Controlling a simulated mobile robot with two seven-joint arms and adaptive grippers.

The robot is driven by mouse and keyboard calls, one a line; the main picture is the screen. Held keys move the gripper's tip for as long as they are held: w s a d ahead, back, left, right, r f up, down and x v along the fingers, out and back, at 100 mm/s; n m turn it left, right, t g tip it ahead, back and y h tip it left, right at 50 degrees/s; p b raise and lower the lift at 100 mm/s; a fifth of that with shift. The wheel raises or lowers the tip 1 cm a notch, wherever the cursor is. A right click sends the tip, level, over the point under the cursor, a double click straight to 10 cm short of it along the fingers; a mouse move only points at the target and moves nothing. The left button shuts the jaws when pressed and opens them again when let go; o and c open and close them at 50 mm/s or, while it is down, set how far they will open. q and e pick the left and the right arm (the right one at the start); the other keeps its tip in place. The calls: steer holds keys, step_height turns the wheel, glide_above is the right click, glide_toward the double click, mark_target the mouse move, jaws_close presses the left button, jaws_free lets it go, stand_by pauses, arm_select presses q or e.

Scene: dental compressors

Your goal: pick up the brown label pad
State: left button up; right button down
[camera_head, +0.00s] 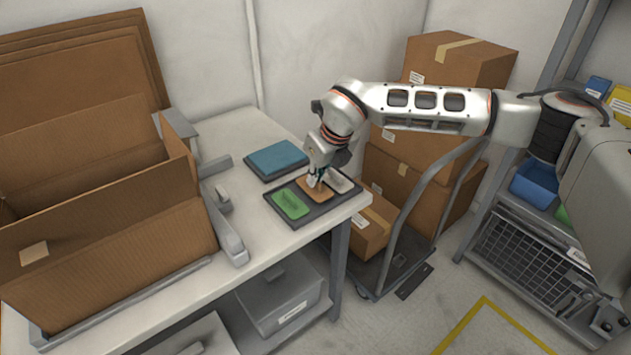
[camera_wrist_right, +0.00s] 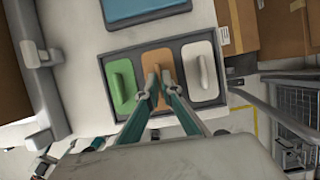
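The brown label pad (camera_head: 314,192) lies in the middle compartment of a dark tray (camera_head: 305,217), between a green pad (camera_head: 290,203) on the left and a white pad (camera_head: 341,181) on the right. In the right wrist view the brown pad (camera_wrist_right: 157,63) has a raised grip along its middle. My right gripper (camera_head: 316,183) is over the brown pad, pointing down. In the right wrist view its two fingertips (camera_wrist_right: 159,86) are apart, one on each side of the near end of the grip. Whether they touch it cannot be told. My left gripper is not in view.
A blue box or book (camera_head: 276,159) lies behind the tray. A large open cardboard box (camera_head: 110,220) stands on the left of the table (camera_head: 262,243), beside a grey fixture (camera_head: 226,215). A cart (camera_head: 385,262) with cartons stands to the right of the table.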

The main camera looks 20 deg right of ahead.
step_height(320, 180, up, 19)
steer(key=p, duration=0.1)
steer(key=shift+p, duration=0.35)
steer(key=shift+f, duration=0.15)
